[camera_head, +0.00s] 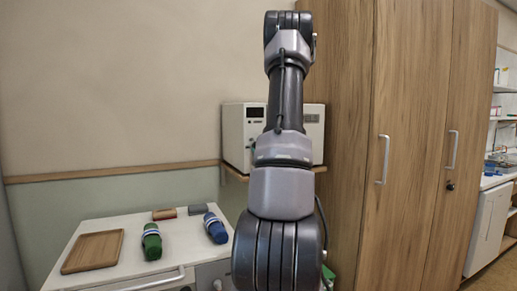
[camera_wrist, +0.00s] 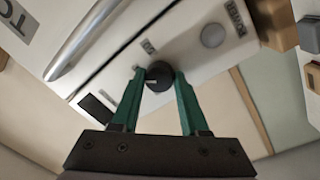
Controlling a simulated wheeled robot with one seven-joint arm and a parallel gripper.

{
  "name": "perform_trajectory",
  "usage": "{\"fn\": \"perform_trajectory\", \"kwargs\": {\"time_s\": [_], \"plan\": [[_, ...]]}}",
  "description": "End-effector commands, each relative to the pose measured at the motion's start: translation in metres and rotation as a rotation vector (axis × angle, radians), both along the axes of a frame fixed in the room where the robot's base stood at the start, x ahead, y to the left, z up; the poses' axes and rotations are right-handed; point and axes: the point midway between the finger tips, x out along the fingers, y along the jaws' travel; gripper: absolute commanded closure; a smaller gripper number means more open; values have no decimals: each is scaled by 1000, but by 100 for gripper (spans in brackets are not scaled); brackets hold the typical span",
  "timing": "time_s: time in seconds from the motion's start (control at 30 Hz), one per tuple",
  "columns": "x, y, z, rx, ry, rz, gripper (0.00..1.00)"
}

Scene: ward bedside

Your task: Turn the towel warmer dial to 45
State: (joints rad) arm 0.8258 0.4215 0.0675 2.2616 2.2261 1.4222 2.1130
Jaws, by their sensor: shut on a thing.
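The towel warmer (camera_head: 236,128) is a white box on a wooden shelf against the wall, partly hidden behind my arm in the head view. Its front also shows tilted in the wrist view (camera_wrist: 205,68). The dark round dial (camera_wrist: 159,76) sits on that front, with a light pointer mark on it. My gripper (camera_wrist: 158,80) has green fingers, one on each side of the dial, shut on it. The dial's scale is too small to read. In the head view the dial and the fingertips are mostly hidden by my arm.
A grey round button (camera_wrist: 213,35) and a long metal handle (camera_wrist: 90,38) are on the warmer's front. A white bedside cabinet (camera_head: 185,262) at lower left bears a wooden tray (camera_head: 93,251), a green rolled item (camera_head: 151,242) and a blue one (camera_head: 215,228). A tall wooden wardrobe (camera_head: 415,150) stands at right.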

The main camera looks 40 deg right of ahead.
Motion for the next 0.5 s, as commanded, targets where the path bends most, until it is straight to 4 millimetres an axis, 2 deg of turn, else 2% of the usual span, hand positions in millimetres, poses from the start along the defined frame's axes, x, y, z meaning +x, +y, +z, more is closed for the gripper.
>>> {"fn": "perform_trajectory", "kwargs": {"time_s": [0.47,0.5], "plan": [[0,0,-1,15,0,1,100],[0,0,-1,15,0,1,48]]}}
